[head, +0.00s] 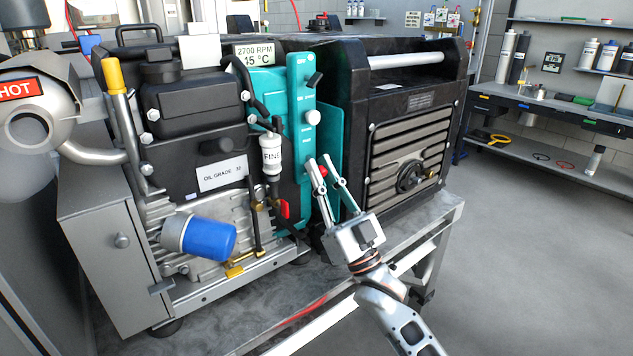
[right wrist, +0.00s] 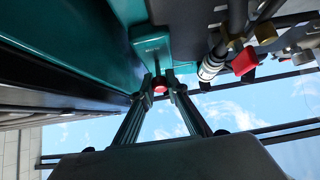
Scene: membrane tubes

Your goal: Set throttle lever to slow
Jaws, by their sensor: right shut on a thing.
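The teal control panel (head: 299,140) stands upright on the engine's front. Near its lower end is a small red knob (head: 322,172), which looks to be the tip of the throttle lever. My right gripper (head: 319,160) reaches up from below, with its two fingertips around the knob. In the right wrist view, the red knob (right wrist: 160,88) sits between the fingertips (right wrist: 160,80), just below a teal block (right wrist: 151,42). The gripper is shut on it. The lever's shaft and its slow mark are not readable. My left gripper is not in view.
A white knob (head: 313,117) and a black switch (head: 314,80) sit higher on the panel. A filter labelled FINE (head: 271,155), a red valve handle (head: 285,209) and a blue oil filter (head: 209,240) are to the left. A black generator housing (head: 352,110) is close on the right.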

